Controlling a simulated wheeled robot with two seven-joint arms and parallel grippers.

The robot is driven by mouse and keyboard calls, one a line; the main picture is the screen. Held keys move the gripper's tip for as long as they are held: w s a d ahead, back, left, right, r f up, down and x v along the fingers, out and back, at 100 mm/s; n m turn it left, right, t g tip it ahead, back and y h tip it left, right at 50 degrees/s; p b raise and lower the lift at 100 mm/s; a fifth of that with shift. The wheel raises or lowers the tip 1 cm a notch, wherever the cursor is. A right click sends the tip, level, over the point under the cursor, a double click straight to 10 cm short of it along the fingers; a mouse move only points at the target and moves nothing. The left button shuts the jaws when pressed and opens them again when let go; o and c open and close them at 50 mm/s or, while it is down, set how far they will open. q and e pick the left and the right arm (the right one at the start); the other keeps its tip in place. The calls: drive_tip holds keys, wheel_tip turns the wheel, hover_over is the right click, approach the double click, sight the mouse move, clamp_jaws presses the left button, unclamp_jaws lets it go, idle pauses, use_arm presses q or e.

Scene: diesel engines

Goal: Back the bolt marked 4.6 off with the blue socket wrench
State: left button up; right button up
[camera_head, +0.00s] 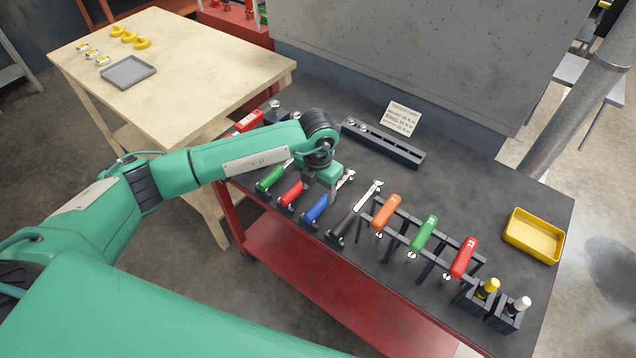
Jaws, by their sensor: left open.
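The blue-handled wrench (316,208) lies on the dark top of the red bench, in a row of tools, with its silver end toward the back. My left gripper (322,192) points down over this tool row, very close to the blue handle and its metal shaft. It is open, and I cannot tell whether its fingers touch the wrench or are around it. A dark rail (384,143) with small silver pieces at its left end lies behind, with a printed card (401,118) beside it. No 4.6 marking is readable. My right gripper is not in view.
Green (270,178) and red (292,194) handled tools lie left of the blue one, and a dark-handled wrench (344,222) right. Orange, green and red handles stand in a rack (393,226). A yellow tray (534,235) sits far right. A grey wall block (400,50) rises behind.

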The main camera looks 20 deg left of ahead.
sight(318, 205)
use_arm(q)
wheel_tip(318, 205, down, 2)
drive_tip(key=shift+f+b, duration=0.1)
drive_tip(key=shift+b, duration=0.25)
wheel_tip(318, 205, down, 4)
drive_tip(key=b, duration=0.3)
drive_tip(key=shift+f, duration=0.1)
drive_tip(key=shift+f+b, duration=0.4)
drive_tip(key=shift+b, duration=0.2)
drive_tip(key=shift+c, duration=0.4)
drive_tip(key=shift+s, duration=0.1)
clamp_jaws()
drive_tip(key=shift+r, duration=0.1)
idle(0.7)
